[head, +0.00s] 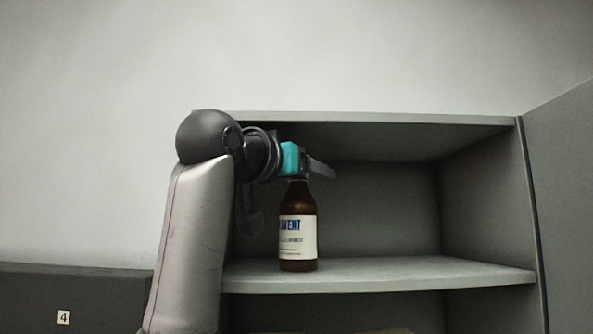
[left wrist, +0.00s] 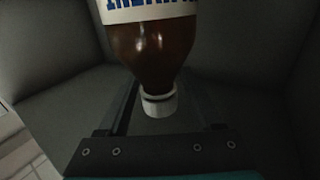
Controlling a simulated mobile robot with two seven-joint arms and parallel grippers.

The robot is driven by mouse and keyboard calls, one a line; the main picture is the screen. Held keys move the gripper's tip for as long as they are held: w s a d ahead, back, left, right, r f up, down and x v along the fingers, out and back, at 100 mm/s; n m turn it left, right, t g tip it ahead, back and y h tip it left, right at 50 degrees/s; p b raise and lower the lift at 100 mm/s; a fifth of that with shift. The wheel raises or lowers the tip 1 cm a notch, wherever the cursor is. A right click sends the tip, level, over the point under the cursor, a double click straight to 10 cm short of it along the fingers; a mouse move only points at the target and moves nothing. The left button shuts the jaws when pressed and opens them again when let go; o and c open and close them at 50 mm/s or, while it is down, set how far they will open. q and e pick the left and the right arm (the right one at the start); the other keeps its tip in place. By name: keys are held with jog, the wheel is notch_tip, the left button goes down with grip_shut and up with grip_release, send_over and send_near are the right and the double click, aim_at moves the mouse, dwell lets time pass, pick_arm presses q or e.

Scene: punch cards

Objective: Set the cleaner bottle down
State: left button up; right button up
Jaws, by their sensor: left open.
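The cleaner bottle (head: 298,238) is brown with a white label with blue lettering. It stands upright on the shelf board (head: 400,274) of the grey cabinet, its base appearing to rest on the board. My left gripper (head: 321,170) is at the top of the bottle and hides its cap in the head view. In the left wrist view the bottle (left wrist: 152,45) appears upside down, its white cap (left wrist: 160,104) between the two open fingers, with gaps visible at both sides. My right gripper is not in view.
The cabinet's top panel (head: 380,118) is just above my left gripper. A side wall (head: 490,200) closes the compartment on the right. The shelf is clear to the right of the bottle. A small tag marked 4 (head: 64,317) is on a dark panel at lower left.

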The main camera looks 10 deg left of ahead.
pick_arm(q)
jog(key=b+v, duration=0.5)
jog(key=v, duration=0.7)
